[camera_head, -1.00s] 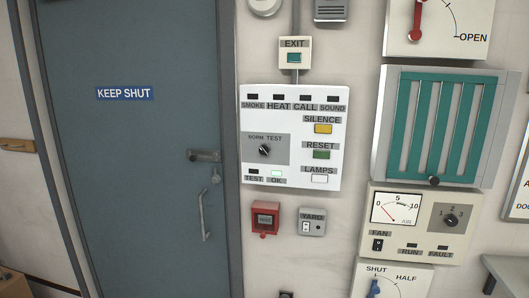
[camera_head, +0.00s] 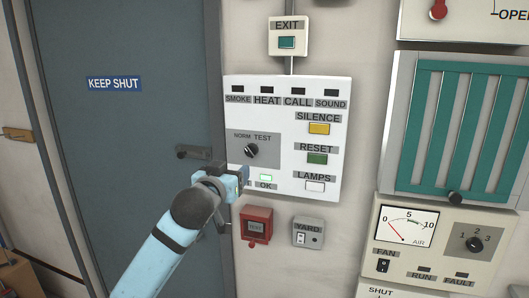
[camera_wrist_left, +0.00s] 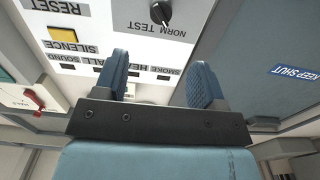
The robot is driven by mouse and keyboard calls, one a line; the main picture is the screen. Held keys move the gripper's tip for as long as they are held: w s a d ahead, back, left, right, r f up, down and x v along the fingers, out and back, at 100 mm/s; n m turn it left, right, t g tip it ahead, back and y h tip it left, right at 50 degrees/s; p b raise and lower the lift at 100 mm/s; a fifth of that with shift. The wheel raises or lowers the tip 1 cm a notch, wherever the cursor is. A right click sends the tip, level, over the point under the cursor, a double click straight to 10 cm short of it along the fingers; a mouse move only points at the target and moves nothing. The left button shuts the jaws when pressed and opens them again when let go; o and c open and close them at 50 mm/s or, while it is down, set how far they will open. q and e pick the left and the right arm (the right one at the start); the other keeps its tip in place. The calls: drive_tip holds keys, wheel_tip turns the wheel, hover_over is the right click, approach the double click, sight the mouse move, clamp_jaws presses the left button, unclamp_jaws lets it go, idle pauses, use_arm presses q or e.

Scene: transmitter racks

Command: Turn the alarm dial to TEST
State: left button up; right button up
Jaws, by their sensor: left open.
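The alarm dial (camera_head: 251,150) is a small black knob on a grey plate of the white alarm panel (camera_head: 335,100), with NORM and TEST printed above it. Its pale pointer line is too small in the head view to read surely. The dial also shows at the top of the left wrist view (camera_wrist_left: 161,13), where the panel appears upside down and the line leans toward the labels. My left gripper (camera_head: 240,180) is in front of the panel's lower left, below the dial and apart from it. Its blue fingers (camera_wrist_left: 160,82) are open and empty.
The panel's yellow SILENCE (camera_head: 319,128), green RESET (camera_head: 317,158) and white LAMPS (camera_head: 315,186) buttons lie right of the dial. The OK lamp (camera_head: 266,177) glows green. A red call box (camera_head: 257,226) and YARD switch (camera_head: 307,232) are below. A blue-grey door (camera_head: 110,150) stands left.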

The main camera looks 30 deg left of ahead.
sight(249, 153)
use_arm(q)
drive_tip(key=p+x, duration=0.3)
drive_tip(key=x, duration=0.8)
drive_tip(key=shift+w+a+r, duration=0.1)
drive_tip(key=shift+w+a, duration=0.05)
drive_tip(key=shift+w, duration=0.5)
drive_tip(key=shift+w+a, duration=0.15)
drive_tip(key=shift+w, duration=0.15)
drive_tip(key=c, duration=0.9)
